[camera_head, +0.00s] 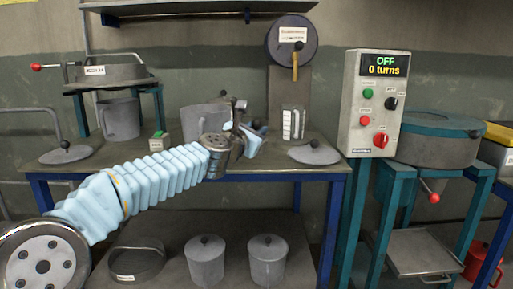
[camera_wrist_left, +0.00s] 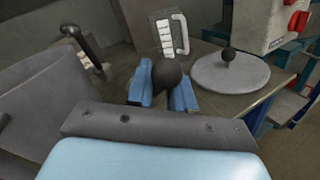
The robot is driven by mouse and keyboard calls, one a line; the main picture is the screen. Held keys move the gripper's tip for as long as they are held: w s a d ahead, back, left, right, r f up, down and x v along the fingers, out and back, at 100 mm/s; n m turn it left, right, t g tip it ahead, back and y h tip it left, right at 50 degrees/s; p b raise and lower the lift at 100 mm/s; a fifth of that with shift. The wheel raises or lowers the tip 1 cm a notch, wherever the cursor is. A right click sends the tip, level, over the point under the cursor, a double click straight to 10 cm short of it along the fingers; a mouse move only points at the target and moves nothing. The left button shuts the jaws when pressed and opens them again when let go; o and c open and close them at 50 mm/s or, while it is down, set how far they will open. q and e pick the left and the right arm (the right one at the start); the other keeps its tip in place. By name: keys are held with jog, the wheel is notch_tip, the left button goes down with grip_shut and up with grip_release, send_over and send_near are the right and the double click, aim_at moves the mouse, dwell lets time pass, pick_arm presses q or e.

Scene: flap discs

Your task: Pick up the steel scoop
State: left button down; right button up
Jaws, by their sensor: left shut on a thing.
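My left gripper (camera_head: 252,138) is over the bench beside a large grey pot (camera_head: 196,122). In the left wrist view its blue fingers (camera_wrist_left: 163,92) are shut on a dark round knob (camera_wrist_left: 167,74). What the knob belongs to is hidden below the fingers, so I cannot tell whether it is the steel scoop's handle end. A dark-tipped upright handle (camera_wrist_left: 80,42) stands left of the fingers, apart from them; it also shows in the head view (camera_head: 239,104). I cannot make out a scoop bowl. My right gripper is out of view.
A labelled measuring jug (camera_head: 293,122) and a grey lid with a black knob (camera_head: 314,154) are right of my gripper. A control box (camera_head: 374,103) reading OFF, 0 turns, stands further right. Another lid (camera_head: 66,154) lies on the left. Lidded pots (camera_head: 267,264) stand on the lower shelf.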

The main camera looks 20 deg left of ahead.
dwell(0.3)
pick_arm(q)
jog(key=shift+r+p, duration=0.5)
jog(key=shift+r, duration=0.05)
notch_tip(320, 180, up, 2)
jog(key=shift+r+p, duration=0.25)
jog(key=shift+p, duration=0.75)
jog(key=s+d+r+p, duration=0.4)
jog(key=s+r, duration=0.5)
jog(key=s, duration=0.4)
jog(key=shift+d+r, duration=0.25)
jog(key=shift+d, duration=0.25)
jog(key=c, duration=1.5)
grip_release()
grip_shut()
